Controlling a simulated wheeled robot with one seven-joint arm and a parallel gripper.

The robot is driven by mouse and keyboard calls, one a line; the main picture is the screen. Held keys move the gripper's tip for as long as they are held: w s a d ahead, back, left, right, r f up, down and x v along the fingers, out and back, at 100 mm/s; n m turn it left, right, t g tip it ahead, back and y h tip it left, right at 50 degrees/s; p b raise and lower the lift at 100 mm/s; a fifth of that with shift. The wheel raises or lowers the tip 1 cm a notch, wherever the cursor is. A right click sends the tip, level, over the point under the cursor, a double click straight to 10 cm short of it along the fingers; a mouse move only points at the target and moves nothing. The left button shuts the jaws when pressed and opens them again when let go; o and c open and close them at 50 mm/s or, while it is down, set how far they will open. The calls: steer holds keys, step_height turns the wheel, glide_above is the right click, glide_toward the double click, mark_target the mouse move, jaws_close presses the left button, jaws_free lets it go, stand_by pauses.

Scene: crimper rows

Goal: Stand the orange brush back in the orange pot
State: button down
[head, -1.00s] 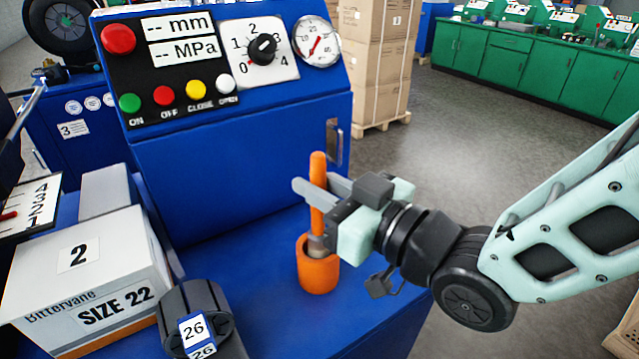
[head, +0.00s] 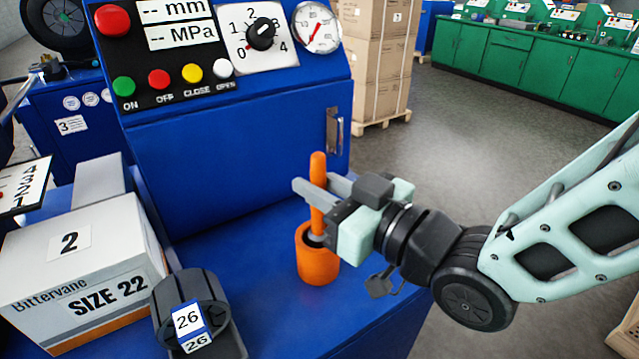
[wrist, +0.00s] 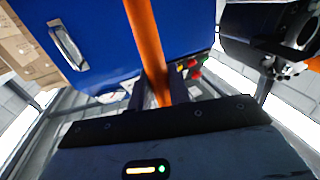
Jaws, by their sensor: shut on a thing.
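The orange brush (head: 318,168) stands nearly upright, handle end up, with its lower end inside the mouth of the orange pot (head: 318,266). The pot stands on the blue bench top near its right edge. My gripper (head: 319,190) is shut on the brush handle, just above the pot's rim. The pot hides the bristles, and I cannot tell whether they touch its bottom. In the wrist view, the orange handle (wrist: 146,38) runs between my fingers (wrist: 157,92); the pot is not clear there.
A blue machine (head: 235,150) with a button panel rises behind the pot. A dark cylinder labelled 26 (head: 190,290) and a white SIZE 22 box (head: 80,270) sit to the left. Blue bench top (head: 270,310) is bare around the pot.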

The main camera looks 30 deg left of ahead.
steer(key=shift+f+b, duration=0.8)
steer(key=shift+f, duration=0.05)
steer(key=c, duration=1.2)
jaws_free()
steer(key=shift+c, duration=0.2)
steer(key=b+v, duration=1.6)
steer(key=v, duration=0.1)
steer(key=shift+d, duration=0.2)
